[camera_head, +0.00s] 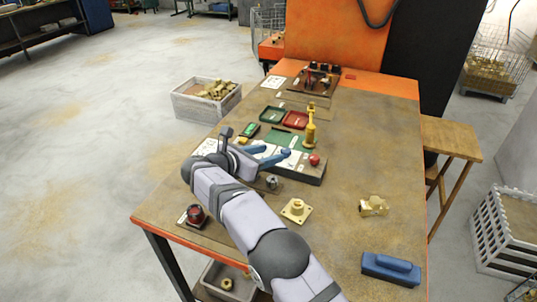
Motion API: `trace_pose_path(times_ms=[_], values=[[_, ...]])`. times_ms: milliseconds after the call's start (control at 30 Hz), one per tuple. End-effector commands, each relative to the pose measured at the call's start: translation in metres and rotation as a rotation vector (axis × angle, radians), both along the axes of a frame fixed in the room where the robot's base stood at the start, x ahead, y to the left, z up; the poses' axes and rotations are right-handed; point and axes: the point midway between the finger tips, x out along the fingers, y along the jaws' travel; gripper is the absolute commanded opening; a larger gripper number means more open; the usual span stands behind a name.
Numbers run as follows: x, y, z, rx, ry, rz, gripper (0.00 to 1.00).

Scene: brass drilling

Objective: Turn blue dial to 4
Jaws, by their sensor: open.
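My gripper (273,153) is at the far end of my grey-white arm, over the box with the green top (308,175) in the middle of the workbench. Its two blue fingers are apart and point right. I see nothing clearly between them. I cannot make out a blue dial or its numbers; my gripper and arm cover part of the box. A small grey knob (271,182) shows at the box's near side, just right of my arm. A red ball-shaped knob (314,159) sits at the box's right end.
A brass post (311,127) stands close to the gripper's right. Green and red trays (295,119) lie behind it. A dark red knob (196,214), a brass flanged part (296,210), a brass fitting (373,205) and a blue block (391,268) are on the bench. The right-centre bench is mostly clear.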

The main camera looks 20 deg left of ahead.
Motion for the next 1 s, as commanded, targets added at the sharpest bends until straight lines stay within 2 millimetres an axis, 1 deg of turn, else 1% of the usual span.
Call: trace_pose_path(times_ms=[67, 167, 367, 433, 533, 567, 900, 1000], values=[[0.000, 0.000, 0.000, 0.000, 0.000, 0.000, 0.44], [0.000, 0.000, 0.009, 0.003, -0.002, 0.000, 0.44], [0.001, 0.000, 0.059, 0.008, -0.004, 0.000, 0.44], [0.001, 0.000, 0.068, 0.004, -0.002, -0.001, 0.44], [0.000, 0.000, 0.087, 0.006, -0.003, 0.000, 0.44], [0.001, 0.000, 0.086, 0.002, -0.001, -0.001, 0.44], [0.000, 0.000, 0.111, 0.003, -0.002, 0.000, 0.44], [0.010, 0.001, 0.108, 0.053, 0.001, 0.010, 0.44]])
